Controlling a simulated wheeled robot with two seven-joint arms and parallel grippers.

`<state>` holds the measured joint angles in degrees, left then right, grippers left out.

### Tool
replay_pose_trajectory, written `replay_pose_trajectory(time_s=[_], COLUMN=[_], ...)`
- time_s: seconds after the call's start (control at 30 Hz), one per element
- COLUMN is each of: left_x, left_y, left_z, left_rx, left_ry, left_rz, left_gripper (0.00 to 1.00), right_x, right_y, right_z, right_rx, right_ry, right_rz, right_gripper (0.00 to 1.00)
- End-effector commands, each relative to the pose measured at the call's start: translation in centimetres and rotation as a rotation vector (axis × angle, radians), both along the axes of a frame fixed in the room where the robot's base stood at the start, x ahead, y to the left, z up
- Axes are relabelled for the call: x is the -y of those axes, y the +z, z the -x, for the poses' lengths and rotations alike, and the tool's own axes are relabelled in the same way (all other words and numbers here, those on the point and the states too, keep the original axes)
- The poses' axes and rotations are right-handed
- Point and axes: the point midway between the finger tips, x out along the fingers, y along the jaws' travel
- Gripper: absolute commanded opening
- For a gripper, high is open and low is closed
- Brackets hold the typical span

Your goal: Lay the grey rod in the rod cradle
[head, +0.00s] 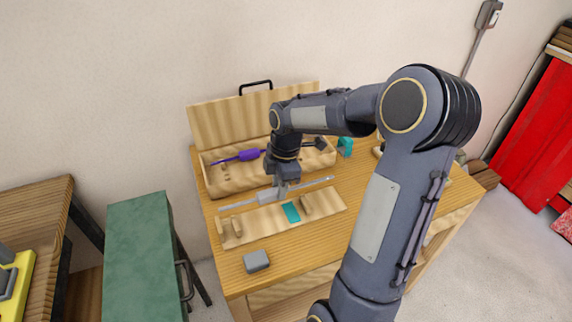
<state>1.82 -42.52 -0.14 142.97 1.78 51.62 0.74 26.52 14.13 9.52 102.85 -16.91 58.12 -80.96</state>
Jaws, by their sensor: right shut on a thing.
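The grey rod (240,203) runs nearly level from lower left to upper right, with a thicker part near its middle. My right gripper (281,192) is shut on it near that thicker part. The rod cradle (265,224) is a light wooden board with small upright supports at its left and right ends and a teal patch on it. The rod appears just behind the board in this view; I cannot tell how high it is above the table. My left gripper is not in view.
The wooden table (226,257) bears an open wooden case (226,182) at the back, with a purple tool (240,156) in it. A small grey block (256,262) lies in front of the cradle. A teal item (345,147) stands at the back right. A green cabinet (140,250) is to the left.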

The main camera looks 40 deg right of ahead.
Motion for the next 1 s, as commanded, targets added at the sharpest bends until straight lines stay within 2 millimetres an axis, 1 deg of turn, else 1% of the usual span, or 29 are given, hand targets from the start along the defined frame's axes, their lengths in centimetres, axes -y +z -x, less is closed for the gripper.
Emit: replay_pose_trajectory(time_s=[0.03, 0.07, 0.27, 0.7, 0.83, 1.0], left_x=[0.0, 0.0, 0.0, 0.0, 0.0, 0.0], left_y=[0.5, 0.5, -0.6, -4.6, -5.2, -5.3], left_z=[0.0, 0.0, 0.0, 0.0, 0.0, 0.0], left_rx=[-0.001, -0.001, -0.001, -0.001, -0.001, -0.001], left_ry=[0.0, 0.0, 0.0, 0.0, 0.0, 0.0], left_rz=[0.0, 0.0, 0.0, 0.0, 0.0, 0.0], left_gripper=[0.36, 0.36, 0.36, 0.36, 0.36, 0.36], right_x=[-0.2, -0.2, -0.2, -0.2, -0.2, -0.2], right_y=[-0.1, -0.3, -1.7, -6.5, -7.4, -7.7], right_z=[0.0, 0.0, 0.0, 0.0, -0.1, -0.1], right_rx=[-0.002, -0.002, -0.001, -0.001, 0.0, 0.001], right_ry=[0.012, 0.015, 0.016, 0.016, 0.016, 0.016], right_rz=[0.0, 0.002, 0.003, 0.003, 0.003, 0.003], right_gripper=[0.01, 0.01, 0.01, 0.01, 0.01, 0.01])
